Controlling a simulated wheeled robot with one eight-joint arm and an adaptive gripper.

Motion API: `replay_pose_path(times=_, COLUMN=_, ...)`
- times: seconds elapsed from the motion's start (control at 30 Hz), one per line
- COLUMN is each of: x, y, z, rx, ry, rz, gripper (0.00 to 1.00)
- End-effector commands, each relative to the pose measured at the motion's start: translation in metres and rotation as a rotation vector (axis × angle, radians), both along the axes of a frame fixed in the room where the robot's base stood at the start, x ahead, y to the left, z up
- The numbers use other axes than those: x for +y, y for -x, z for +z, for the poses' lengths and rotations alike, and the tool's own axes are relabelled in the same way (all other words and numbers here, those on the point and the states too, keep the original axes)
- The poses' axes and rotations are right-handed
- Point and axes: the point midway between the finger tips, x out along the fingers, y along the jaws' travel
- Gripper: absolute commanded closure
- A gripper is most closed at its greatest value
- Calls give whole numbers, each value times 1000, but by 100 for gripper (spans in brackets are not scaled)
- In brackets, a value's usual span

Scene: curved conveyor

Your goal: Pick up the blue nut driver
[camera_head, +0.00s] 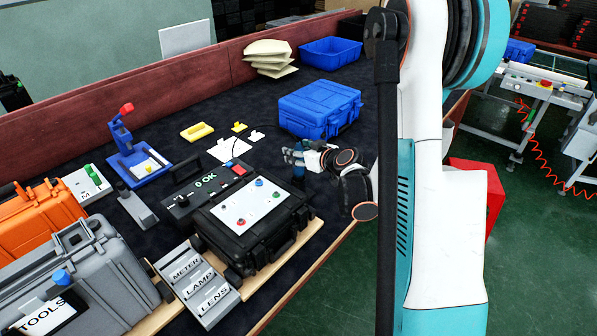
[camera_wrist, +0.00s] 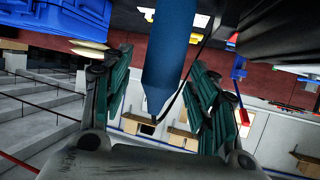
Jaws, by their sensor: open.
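The blue nut driver (camera_wrist: 171,50) fills the middle of the wrist view as a thick blue shaft that narrows to a tip. It lies between the two green-padded fingers, with a gap visible on each side. In the head view it shows as a small blue upright piece (camera_head: 298,173) just under the fingers, beside the black case. My gripper (camera_head: 292,157) is open around it, above the table's front side. The driver's far end is cut off by the wrist view's top edge.
A black case with a white button panel (camera_head: 246,207) stands close to the left of my gripper. A closed blue case (camera_head: 320,108) stands behind it. A thin black cable (camera_wrist: 183,88) runs near the driver. The table's front edge is close by.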

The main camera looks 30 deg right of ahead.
Motion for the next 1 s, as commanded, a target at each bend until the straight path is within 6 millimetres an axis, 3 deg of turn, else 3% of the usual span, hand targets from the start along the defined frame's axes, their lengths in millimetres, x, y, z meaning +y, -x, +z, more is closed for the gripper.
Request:
replay_pose_path(times=0.27, x=1, y=-6, z=-2, rx=0, ry=0, rz=0, gripper=46)
replay_pose_path(times=0.5, x=1, y=-5, z=-2, rx=0, ry=0, rz=0, gripper=100)
replay_pose_path(times=1.0, x=1, y=-5, z=6, rx=-1, ry=-1, rz=0, gripper=100)
